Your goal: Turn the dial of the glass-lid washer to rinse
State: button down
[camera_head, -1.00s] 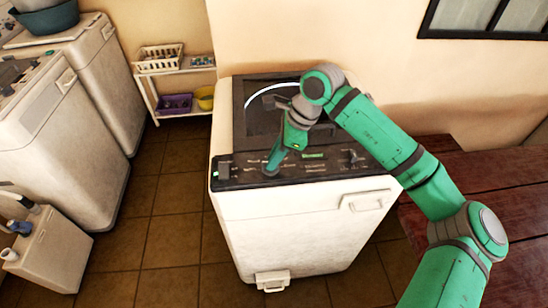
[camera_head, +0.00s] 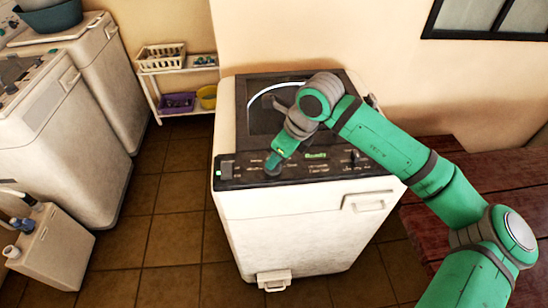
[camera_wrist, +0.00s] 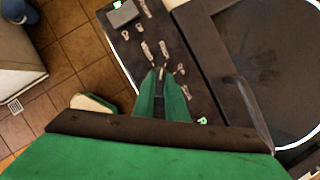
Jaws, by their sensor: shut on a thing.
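The glass-lid washer (camera_head: 290,232) is white with a dark top panel and stands against the wall. Its dark lid (camera_head: 262,118) with a round glass window is down. My gripper (camera_head: 272,167) reaches down to the left part of the control panel (camera_head: 318,168). In the wrist view my two green fingers (camera_wrist: 161,76) are close together over the panel's printed marks, shut on the dial. The dial is mostly hidden by the fingers, so its pointer and setting cannot be read. The panel labels are too blurred to read.
Other white washers (camera_head: 65,150) stand at the left. A small shelf (camera_head: 180,75) with baskets is behind them. A dark red wooden table (camera_head: 480,180) is close on the right, under my arm. Tiled floor (camera_head: 165,230) is clear between the washers.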

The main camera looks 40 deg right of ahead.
jog(key=shift+s+m+h, duration=0.1)
jog(key=shift+m+h, duration=0.4)
jog(key=shift+m, duration=0.6)
jog(key=c, duration=1.8)
grip_release()
jog(key=shift+s, duration=0.1)
jog(key=shift+a, duration=0.1)
